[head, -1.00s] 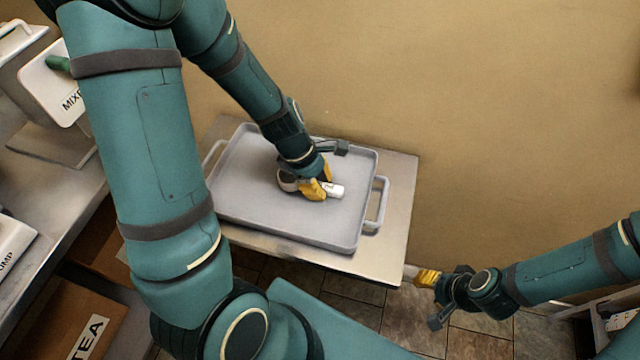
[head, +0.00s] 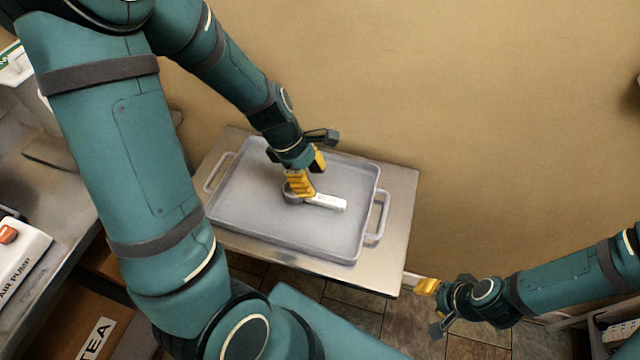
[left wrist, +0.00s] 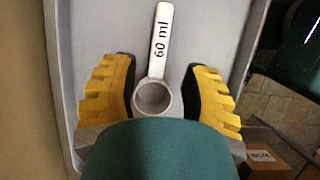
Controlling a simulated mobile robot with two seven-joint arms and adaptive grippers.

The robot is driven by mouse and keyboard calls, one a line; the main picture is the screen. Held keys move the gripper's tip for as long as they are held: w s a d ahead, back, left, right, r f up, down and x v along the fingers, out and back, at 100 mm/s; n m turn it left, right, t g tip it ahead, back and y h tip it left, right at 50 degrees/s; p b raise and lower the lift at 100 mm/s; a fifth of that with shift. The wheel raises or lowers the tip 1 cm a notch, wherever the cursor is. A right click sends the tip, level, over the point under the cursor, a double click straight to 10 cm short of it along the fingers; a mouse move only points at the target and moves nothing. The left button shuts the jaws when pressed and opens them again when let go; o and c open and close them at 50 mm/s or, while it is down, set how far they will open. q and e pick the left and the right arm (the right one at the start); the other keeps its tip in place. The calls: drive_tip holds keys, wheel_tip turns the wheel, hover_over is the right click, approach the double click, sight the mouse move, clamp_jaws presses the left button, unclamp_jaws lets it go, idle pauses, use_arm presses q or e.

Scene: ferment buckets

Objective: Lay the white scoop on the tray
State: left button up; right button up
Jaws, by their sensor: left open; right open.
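The white scoop (head: 326,201) lies in the grey tray (head: 240,228), its handle pointing right in the head view. In the left wrist view the scoop (left wrist: 160,50) has a handle marked "60 ml" and a round bowl between my fingers, with a gap on each side. My left gripper (head: 306,178) is open over the bowl end and hides part of it in the head view; its yellow fingers also show in the left wrist view (left wrist: 160,92). My right gripper (head: 427,286) is off to the right, beside the table's front corner, away from the tray.
The tray stands on a small metal table (head: 398,200) against a tan wall. A counter at left carries a white air pump (head: 22,258). A box marked "TEA" (head: 75,335) sits below. The rest of the tray floor is bare.

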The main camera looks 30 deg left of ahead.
use_arm(q)
drive_tip(key=shift+p+v, duration=0.7)
drive_tip(key=shift+v, duration=1.7)
